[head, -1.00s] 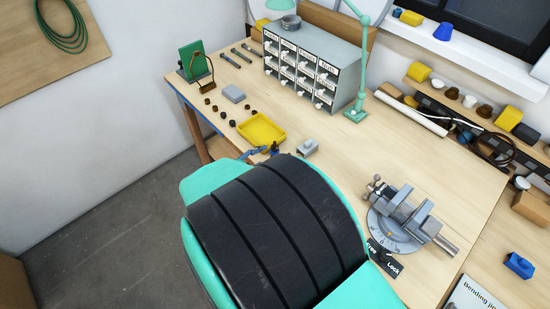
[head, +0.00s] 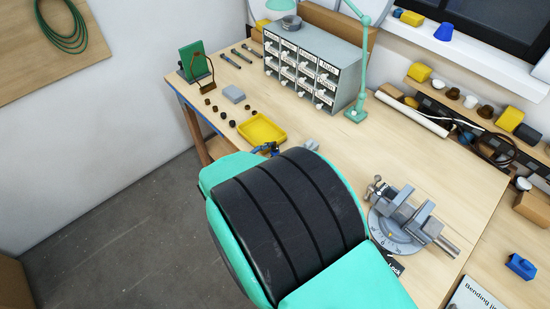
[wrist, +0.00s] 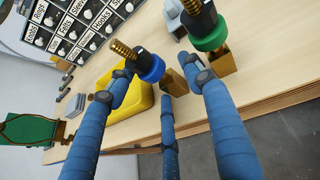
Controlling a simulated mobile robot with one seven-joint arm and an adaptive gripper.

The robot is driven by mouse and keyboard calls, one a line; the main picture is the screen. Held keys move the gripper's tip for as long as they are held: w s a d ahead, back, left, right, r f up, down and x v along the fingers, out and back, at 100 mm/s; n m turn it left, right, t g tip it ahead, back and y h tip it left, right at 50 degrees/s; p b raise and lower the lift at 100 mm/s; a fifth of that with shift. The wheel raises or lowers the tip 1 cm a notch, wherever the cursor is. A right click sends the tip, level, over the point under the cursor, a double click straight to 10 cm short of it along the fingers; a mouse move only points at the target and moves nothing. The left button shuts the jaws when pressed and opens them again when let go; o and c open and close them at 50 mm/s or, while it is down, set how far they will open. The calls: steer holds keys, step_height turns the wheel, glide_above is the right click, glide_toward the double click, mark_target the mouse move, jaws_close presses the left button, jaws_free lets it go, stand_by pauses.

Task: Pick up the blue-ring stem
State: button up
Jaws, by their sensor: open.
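In the wrist view the blue-ring stem (wrist: 152,68) has a brass threaded end, a dark body with a blue ring and a brass block-like base. My gripper (wrist: 157,78) has blue fingers and is open around or just short of this stem; I cannot tell whether any finger touches it. A green-ring stem (wrist: 210,37) of similar shape stands to the right, close to the right finger. In the head view my dark and teal arm hides the stems, and only a bit of my blue gripper (head: 267,148) shows past it.
A yellow tray (head: 262,129) lies just beyond my gripper, with small dark pieces and a grey block (head: 234,93) nearby. A drawer cabinet (head: 312,67) and a green lamp (head: 357,112) stand behind. A grey vise (head: 408,222) is on the right.

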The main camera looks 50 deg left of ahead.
stand_by(0.4)
jaws_close()
steer(key=shift+r, duration=0.1)
steer(key=shift+r+p, duration=0.65)
steer(key=shift+r, duration=4.35)
